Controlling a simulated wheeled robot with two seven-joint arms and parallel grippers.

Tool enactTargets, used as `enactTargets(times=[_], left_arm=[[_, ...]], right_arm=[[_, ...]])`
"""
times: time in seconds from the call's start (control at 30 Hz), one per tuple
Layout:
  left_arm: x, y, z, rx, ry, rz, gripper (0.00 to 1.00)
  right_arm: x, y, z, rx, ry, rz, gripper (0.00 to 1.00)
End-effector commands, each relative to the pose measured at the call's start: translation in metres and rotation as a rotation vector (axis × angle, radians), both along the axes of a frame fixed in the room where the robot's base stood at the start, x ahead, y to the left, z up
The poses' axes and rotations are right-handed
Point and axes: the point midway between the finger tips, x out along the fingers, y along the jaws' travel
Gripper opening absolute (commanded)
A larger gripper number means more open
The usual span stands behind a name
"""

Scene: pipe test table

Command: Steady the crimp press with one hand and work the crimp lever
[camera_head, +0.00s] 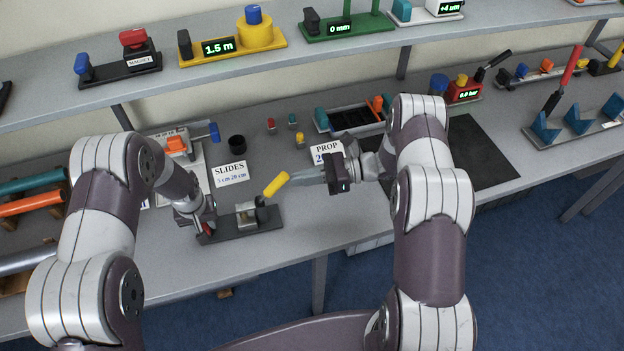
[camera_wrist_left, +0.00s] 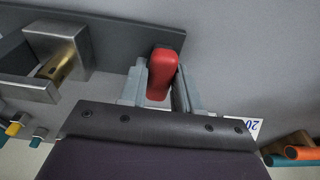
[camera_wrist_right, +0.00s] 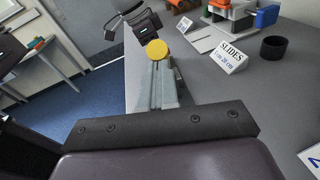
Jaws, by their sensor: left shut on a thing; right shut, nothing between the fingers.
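The crimp press has a dark base plate (camera_head: 270,222) near the table's front edge, with a metal block (camera_head: 245,213) on it. In the left wrist view the block (camera_wrist_left: 82,45) holds a brass-coloured piece (camera_wrist_left: 62,60). My left gripper (camera_wrist_left: 160,85) is shut on the red handle (camera_wrist_left: 162,72) at the base's left end. The crimp lever's yellow grip (camera_head: 276,184) stands tilted up to the right. My right gripper (camera_head: 294,180) is shut and empty, its fingertips right at the yellow grip (camera_wrist_right: 157,48). I cannot tell whether they touch it.
A SLIDES card (camera_head: 230,173), a black cup (camera_head: 237,143) and a PROP card (camera_head: 326,152) stand behind the press. A dark mat (camera_head: 480,150) lies to the right. Pipes (camera_head: 32,204) lie at the left. A shelf (camera_head: 290,62) runs above the back.

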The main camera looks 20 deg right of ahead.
Motion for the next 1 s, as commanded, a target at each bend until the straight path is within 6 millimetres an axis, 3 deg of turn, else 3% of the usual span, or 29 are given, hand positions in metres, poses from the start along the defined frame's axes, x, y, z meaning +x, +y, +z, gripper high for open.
enactTargets(times=[0.33,0.63,1.0], left_arm=[[0.000,0.000,0.000,0.000,0.000,0.000,0.00],[0.000,0.000,0.000,0.000,-0.001,-0.001,0.00],[0.000,-0.001,0.000,0.000,-0.001,-0.001,0.00]], right_arm=[[0.000,0.001,0.002,-0.008,0.001,0.001,0.00],[0.000,0.015,0.020,-0.177,0.009,0.003,0.00],[0.000,0.015,0.019,-0.188,0.012,0.002,0.00]])
